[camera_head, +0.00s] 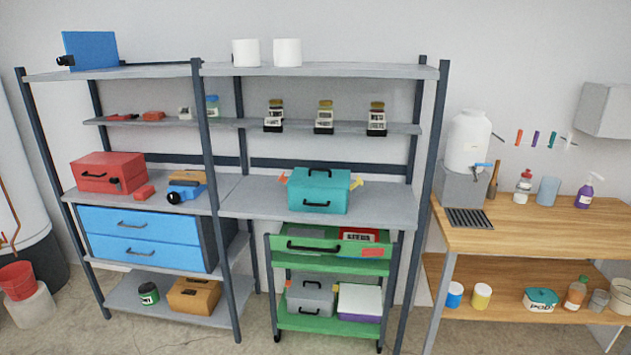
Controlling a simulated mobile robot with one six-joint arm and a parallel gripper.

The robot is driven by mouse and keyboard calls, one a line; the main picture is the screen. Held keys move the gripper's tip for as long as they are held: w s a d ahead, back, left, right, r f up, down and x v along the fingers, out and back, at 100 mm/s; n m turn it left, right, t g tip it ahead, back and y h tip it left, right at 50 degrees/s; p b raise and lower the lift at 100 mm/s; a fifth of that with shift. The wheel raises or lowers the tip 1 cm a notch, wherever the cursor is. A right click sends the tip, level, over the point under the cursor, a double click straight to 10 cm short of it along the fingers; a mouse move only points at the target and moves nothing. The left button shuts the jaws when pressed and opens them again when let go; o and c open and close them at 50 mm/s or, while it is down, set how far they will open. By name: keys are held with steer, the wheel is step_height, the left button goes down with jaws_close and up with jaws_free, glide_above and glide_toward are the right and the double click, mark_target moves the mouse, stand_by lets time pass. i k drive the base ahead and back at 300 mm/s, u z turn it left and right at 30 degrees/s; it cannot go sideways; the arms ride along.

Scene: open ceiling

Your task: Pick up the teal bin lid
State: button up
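A teal bin (318,199) with a black handle on its front stands on the middle shelf of the right-hand rack. Its teal lid (300,178) appears to be on top, with a black handle on it. Orange and yellow pieces stick out at the bin's left and right sides. A smaller teal tub (541,295) with lettering sits on the workbench's lower shelf at the right. My gripper is not in view.
A green cart (332,265) stands below the bin, in front of the rack. A rack post (217,200) rises left of the bin and another post (427,200) right of it. The shelf (250,197) beside the bin is mostly clear. A red toolbox (105,170) sits further left.

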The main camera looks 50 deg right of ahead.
mark_target(313, 177)
steer(key=z, duration=0.1)
steer(key=i, duration=0.95)
steer(key=u, duration=0.05)
